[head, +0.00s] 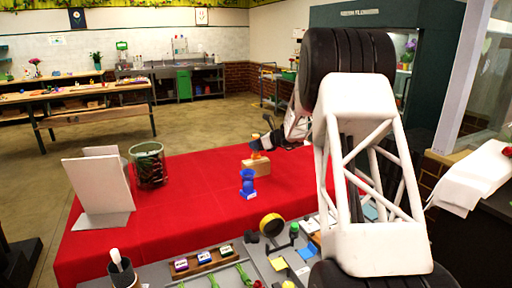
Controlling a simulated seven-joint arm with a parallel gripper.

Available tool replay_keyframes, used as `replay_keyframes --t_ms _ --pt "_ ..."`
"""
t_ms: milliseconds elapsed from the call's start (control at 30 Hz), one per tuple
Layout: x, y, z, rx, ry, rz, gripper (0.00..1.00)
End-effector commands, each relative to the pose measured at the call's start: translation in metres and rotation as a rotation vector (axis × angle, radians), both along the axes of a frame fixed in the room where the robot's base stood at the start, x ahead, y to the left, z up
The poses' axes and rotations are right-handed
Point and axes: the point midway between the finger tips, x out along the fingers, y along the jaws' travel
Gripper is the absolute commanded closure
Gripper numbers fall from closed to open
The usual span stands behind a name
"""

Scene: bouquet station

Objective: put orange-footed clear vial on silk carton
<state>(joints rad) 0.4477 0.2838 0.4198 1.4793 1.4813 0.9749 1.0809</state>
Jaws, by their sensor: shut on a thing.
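My gripper (262,143) is above the red-covered table, at the end of my arm reaching in from the right. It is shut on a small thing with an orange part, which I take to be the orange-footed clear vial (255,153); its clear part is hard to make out. The orange part is right at the top of a tan box (257,168), likely the silk carton. I cannot tell whether the two touch. No label on the box is readable.
A blue vase-like thing (247,184) stands just in front of the tan box. A green-tinted glass container (148,165) and white upright panels (97,188) are at left. A yellow tape roll (271,224) lies at the front. The red cloth (200,195) between is clear.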

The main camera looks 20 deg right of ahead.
Motion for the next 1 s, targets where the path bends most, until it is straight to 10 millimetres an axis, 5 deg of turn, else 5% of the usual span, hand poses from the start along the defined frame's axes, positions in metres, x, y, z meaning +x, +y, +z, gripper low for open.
replay_keyframes --t_ms 600,633,700,800,1000 --pt "0.000 0.000 -0.015 0.001 -0.001 0.000 1.00" --pt "0.000 0.000 -0.016 0.001 -0.001 0.000 0.67" --pt "0.000 0.000 -0.016 0.001 -0.001 0.000 0.56" --pt "0.000 0.000 -0.016 0.001 -0.001 0.000 0.43" --pt "0.000 0.000 -0.015 0.001 -0.001 0.000 0.43"
